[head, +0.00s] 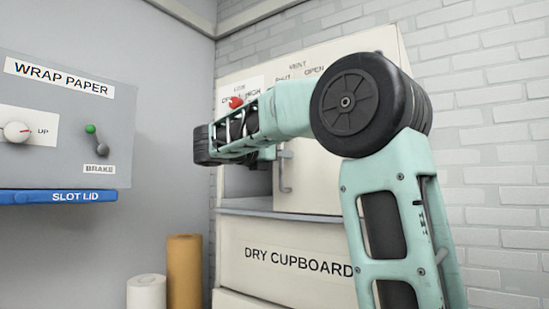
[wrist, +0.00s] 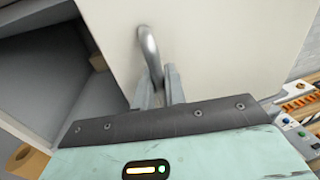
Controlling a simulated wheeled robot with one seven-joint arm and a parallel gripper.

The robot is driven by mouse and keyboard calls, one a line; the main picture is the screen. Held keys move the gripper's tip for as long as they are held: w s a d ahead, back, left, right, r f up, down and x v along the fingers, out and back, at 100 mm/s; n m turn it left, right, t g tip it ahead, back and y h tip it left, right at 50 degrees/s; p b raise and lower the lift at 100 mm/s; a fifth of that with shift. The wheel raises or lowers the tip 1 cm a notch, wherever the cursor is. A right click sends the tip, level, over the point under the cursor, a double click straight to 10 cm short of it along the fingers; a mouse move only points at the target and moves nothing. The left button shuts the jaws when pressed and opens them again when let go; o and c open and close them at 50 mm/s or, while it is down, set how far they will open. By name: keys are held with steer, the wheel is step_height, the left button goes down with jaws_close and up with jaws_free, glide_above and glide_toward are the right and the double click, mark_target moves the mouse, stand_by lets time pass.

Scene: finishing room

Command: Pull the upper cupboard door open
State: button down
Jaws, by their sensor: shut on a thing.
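The upper cupboard door (head: 312,182) is a cream panel on the dry cupboard, and it also fills the middle of the wrist view (wrist: 215,45). A dark opening (head: 245,182) shows left of its edge; I cannot tell how far it has swung. Its grey bar handle (head: 285,172) stands near that edge. In the wrist view my gripper (wrist: 158,76) is shut on the lower part of the handle (wrist: 149,42), one finger on each side. In the head view my arm crosses the cupboard's upper part and hides the fingers.
A grey wrap paper panel (head: 70,125) with a blue slot lid (head: 58,197) stands at the left. A white roll (head: 146,293) and a brown roll (head: 184,270) stand below. The lower dry cupboard panel (head: 290,245) is closed. Brick wall lies right.

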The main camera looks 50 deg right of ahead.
steer(key=shift+s, duration=0.9)
steer(key=c, duration=1.5)
jaws_free()
steer(key=shift+c, duration=0.2)
steer(key=shift+w+a+b, duration=0.15)
steer(key=shift+a+b, duration=0.25)
steer(key=shift+a, duration=0.1)
steer(key=w+a+b, duration=0.1)
steer(key=a+b, duration=0.3)
steer(key=a, duration=1.2)
steer(key=shift+w, duration=0.4)
steer(key=shift+a, duration=0.1)
